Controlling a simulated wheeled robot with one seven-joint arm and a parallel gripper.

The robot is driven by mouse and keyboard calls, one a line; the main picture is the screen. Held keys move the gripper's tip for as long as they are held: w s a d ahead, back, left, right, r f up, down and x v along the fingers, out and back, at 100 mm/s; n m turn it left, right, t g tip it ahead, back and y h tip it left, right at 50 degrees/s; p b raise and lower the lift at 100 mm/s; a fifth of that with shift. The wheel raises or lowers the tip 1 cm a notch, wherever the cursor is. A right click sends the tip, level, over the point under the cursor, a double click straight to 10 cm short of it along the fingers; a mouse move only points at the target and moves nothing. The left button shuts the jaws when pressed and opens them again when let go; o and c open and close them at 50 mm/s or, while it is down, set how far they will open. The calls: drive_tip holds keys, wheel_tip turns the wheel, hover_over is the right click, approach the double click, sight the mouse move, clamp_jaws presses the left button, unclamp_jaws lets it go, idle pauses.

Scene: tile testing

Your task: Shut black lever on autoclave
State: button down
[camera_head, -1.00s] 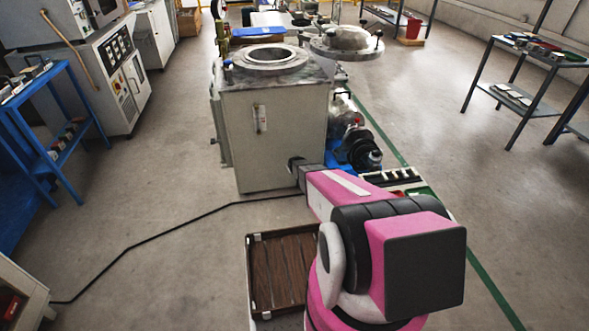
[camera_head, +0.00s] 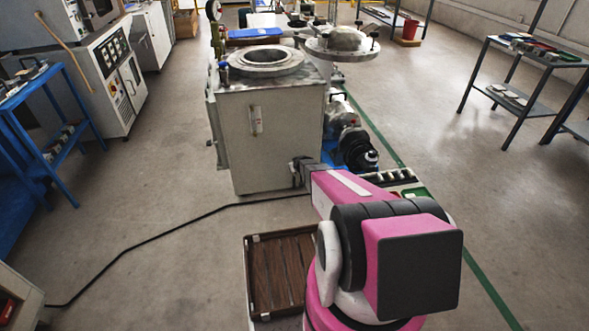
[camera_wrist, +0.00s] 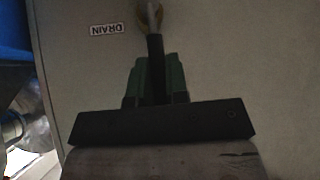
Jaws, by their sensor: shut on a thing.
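The autoclave (camera_head: 240,160) is a large grey box with a round open top, ahead of my arm in the head view. My gripper (camera_head: 298,172) is at the lower right of its front face. In the wrist view, the green fingers of my gripper (camera_wrist: 157,82) are closed around the black lever (camera_wrist: 155,62). The lever runs up the picture to a metal stem and brass-coloured fitting (camera_wrist: 149,12) on the grey panel. In the head view the lever is too small and covered to make out.
A wooden-slatted tray (camera_head: 284,272) lies on the floor left of my arm. A black cable (camera_head: 150,240) crosses the floor to the autoclave. A pump or motor (camera_head: 356,148) stands right of the autoclave. The floor at front left is mostly clear.

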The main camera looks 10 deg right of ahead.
drive_tip(key=shift+d, duration=0.15)
idle(0.6)
drive_tip(key=c, duration=1.1)
unclamp_jaws()
drive_tip(key=v, duration=1)
drive_tip(key=shift+s+d+r, duration=0.2)
drive_tip(key=shift+s, duration=0.1)
